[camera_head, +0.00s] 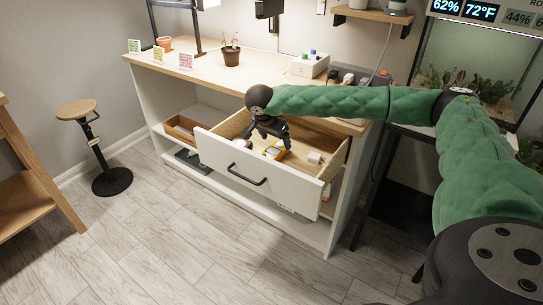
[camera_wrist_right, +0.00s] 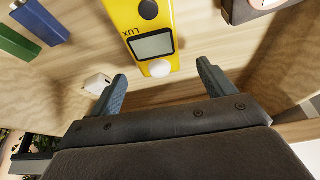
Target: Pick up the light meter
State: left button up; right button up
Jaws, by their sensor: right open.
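The light meter (camera_wrist_right: 145,20) is yellow, with a grey display marked LUX, a black knob and a white dome at its near end. It lies in the open drawer (camera_head: 232,165); in the head view its yellow body (camera_head: 275,151) shows just below my right gripper (camera_head: 270,137). In the wrist view my right gripper (camera_wrist_right: 163,88) is open, its two fingers apart. The meter's domed end lies ahead of the gap between them, a little left of its middle, and nothing is between the fingers. My left gripper is in neither view.
A small white item (camera_wrist_right: 97,83) lies by the left finger in the wrist view. Blue (camera_wrist_right: 42,22) and green (camera_wrist_right: 17,44) blocks lie farther left. The drawer walls stand close around the gripper. A potted plant (camera_head: 231,57) stands on the cabinet top.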

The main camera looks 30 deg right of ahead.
aim_at(279, 147)
jog(key=x, duration=0.4)
jog(key=shift+d, duration=0.1)
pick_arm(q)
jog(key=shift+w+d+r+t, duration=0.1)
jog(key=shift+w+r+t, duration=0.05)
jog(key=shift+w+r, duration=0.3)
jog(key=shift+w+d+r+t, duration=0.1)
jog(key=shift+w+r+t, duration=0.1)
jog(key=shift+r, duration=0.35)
pick_arm(e)
jog(key=shift+s, duration=0.1)
jog(key=c, duration=1.1)
jog(key=shift+c, duration=0.2)
